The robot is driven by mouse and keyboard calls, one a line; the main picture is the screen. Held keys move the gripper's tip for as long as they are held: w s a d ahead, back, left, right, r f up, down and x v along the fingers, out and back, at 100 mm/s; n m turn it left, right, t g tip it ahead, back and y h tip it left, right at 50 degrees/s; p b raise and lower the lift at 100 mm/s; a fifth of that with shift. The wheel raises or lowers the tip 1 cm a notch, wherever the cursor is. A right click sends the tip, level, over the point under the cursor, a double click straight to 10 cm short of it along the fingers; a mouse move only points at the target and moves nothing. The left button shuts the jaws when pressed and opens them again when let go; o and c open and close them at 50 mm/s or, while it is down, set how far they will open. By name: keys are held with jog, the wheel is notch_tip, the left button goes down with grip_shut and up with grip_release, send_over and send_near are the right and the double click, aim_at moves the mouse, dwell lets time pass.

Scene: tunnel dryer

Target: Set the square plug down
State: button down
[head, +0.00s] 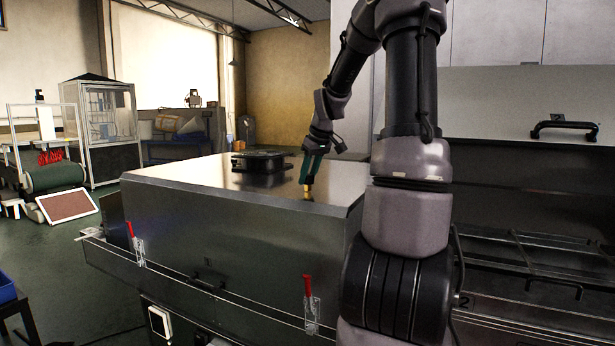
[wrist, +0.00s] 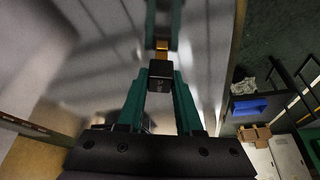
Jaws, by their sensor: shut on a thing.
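My gripper (head: 312,170) has green fingers and points down above the shiny steel top of the dryer housing (head: 220,180), near its front right corner. It is shut on the square plug (head: 308,188), whose brass-coloured lower end shows below the fingertips. In the wrist view the plug's black square body (wrist: 160,76) sits between the fingertips, with brass colour and a mirror image of the fingers beyond it. The plug looks about upright and very close to the steel top. I cannot tell whether it touches.
A black flat-topped object (head: 262,160) lies on the steel top, left of and behind my gripper. Clamps with red handles (head: 308,288) line the front rail below. The steel top's left part is clear. A black-handled lid (head: 562,130) stands at the right.

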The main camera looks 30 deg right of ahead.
jog(key=shift+f, duration=0.1)
jog(key=c, duration=0.6)
grip_release()
jog(key=v, duration=1.1)
jog(key=s+a+m+t, duration=0.1)
jog(key=s+a+m, duration=0.1)
jog(key=s+a, duration=0.3)
jog(key=s+a+m+t, duration=0.1)
jog(key=s+a+m, duration=0.2)
jog(key=s+a, duration=0.3)
jog(key=s+a+m, duration=0.2)
jog(key=s+a, duration=0.3)
jog(key=s, duration=0.6)
jog(key=shift+s+a+r+t+y, duration=0.3)
jog(key=shift+a+t+y, duration=0.1)
